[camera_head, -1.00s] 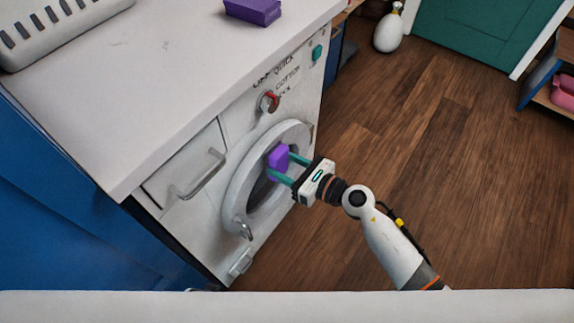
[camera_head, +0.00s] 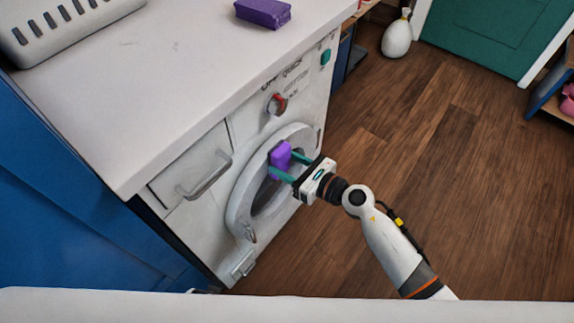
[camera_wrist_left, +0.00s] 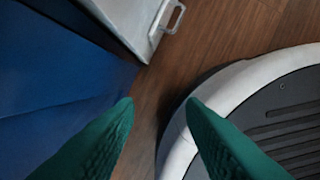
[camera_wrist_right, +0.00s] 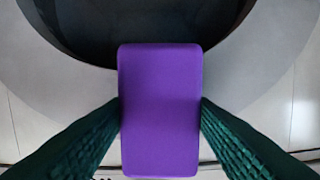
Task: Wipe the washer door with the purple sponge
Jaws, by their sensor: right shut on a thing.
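The purple sponge (camera_head: 280,153) is between the fingers of my right gripper (camera_head: 283,164), which is shut on it. The sponge is at the upper part of the washer door (camera_head: 238,203), a round white ring with dark glass. In the right wrist view the sponge (camera_wrist_right: 160,110) covers part of the grey ring (camera_wrist_right: 88,88) and the edge of the dark glass. I cannot tell whether it touches the door. The door looks closed. My left gripper (camera_wrist_left: 160,106) is open and empty, seen only in the left wrist view.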

